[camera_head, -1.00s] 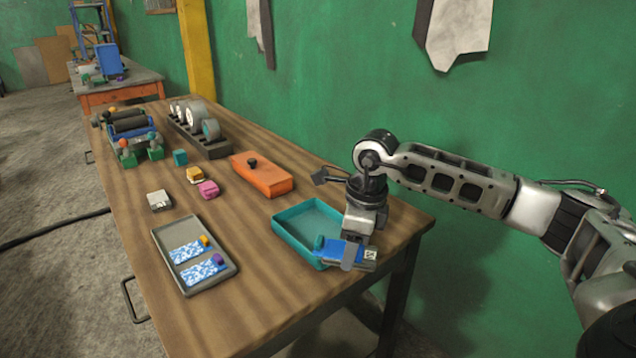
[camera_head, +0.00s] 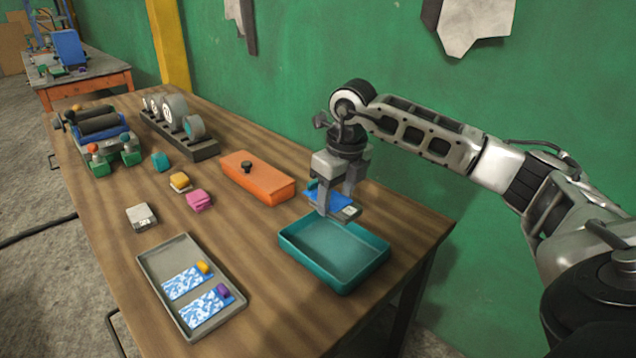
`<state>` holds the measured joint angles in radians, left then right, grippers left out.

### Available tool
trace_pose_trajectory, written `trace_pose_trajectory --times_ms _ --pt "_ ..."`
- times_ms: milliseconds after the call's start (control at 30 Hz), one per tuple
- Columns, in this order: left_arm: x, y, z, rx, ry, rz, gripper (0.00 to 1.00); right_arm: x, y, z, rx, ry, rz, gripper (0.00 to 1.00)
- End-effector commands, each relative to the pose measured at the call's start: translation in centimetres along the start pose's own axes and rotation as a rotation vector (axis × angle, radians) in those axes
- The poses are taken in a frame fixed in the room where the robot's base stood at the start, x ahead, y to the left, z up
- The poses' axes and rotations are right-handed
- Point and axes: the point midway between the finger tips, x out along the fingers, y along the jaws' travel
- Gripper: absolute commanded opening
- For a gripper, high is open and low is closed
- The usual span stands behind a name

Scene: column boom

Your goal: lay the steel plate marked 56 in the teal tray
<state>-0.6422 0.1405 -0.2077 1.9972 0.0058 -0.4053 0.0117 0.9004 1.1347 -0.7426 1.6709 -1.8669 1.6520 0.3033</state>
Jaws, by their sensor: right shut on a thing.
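The teal tray (camera_head: 345,275) stands on the wooden table near its right end, and its visible inside is empty. My right gripper (camera_head: 334,207) is above the tray's back edge. It is shut on a plate with a blue face (camera_head: 322,195) and a grey end piece at its right. The fingers hide part of the plate, and I cannot read a number on it. The plate is held above the tray, apart from its floor. My left gripper is not in the view.
A grey tray (camera_head: 232,305) holds two blue-and-white patterned plates with an orange and a purple knob. An orange box (camera_head: 258,180) stands behind the teal tray. Pink (camera_head: 199,201), yellow and white blocks lie to the left. A roller press (camera_head: 100,135) and a tape rack (camera_head: 178,138) stand further back.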

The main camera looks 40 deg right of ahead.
Motion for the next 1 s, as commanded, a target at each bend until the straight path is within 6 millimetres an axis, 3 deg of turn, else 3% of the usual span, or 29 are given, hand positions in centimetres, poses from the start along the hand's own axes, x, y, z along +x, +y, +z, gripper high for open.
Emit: trace_pose_trajectory --times_ms 167,433,1000 --pt "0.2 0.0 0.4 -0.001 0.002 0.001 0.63 0.6 0.0 -0.1 -0.001 -0.003 0.000 0.06" --pt "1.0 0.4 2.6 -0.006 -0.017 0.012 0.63 3.5 0.0 -0.5 -0.001 -0.004 0.000 0.06" --pt "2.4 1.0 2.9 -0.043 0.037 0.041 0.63 9.3 0.0 -1.3 -0.001 -0.004 0.000 0.06"
